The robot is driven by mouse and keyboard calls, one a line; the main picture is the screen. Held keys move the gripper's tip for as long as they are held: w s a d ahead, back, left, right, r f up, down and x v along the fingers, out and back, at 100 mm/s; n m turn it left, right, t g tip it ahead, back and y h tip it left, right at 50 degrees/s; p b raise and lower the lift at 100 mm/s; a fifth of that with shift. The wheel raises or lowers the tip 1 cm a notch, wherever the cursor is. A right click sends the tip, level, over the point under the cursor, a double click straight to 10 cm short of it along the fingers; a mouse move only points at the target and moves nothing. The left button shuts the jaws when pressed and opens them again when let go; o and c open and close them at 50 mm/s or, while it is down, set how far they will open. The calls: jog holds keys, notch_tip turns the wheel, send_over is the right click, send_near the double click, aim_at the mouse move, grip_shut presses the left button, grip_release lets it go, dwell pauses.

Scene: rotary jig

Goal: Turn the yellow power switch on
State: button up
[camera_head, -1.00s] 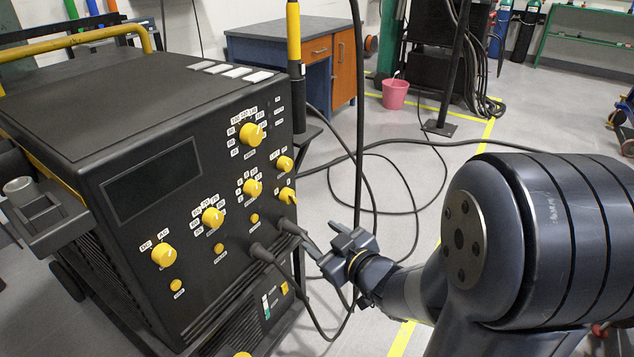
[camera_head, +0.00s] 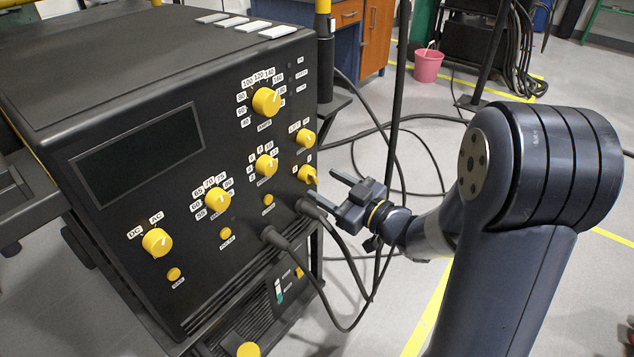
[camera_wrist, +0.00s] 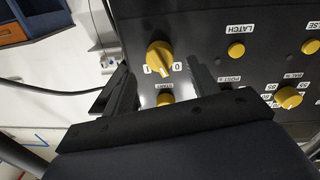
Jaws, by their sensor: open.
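The yellow power switch (camera_head: 308,174) is a small knob near the right edge of the black machine's front panel. In the wrist view, which sees the panel upside down, the switch (camera_wrist: 159,57) has labels "I" and "0" beside it. I cannot tell clearly which label its pointer faces. My gripper (camera_head: 328,184) is open and empty, just right of the switch in the head view, with its fingers towards the panel. In the wrist view the switch appears between the lines of the two fingers (camera_wrist: 162,85), apart from both.
Other yellow knobs sit close by, including the START knob (camera_wrist: 165,99) and the LATCH button (camera_wrist: 236,50). Black cable plugs (camera_head: 309,208) stick out just below the switch. A dark vertical pole (camera_head: 398,90) and loose cables are right of the machine.

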aim_at(315, 179)
jog(key=shift+b+x, duration=0.35)
jog(key=shift+x, duration=1.6)
jog(key=shift+c, duration=0.3)
jog(key=c, duration=0.9)
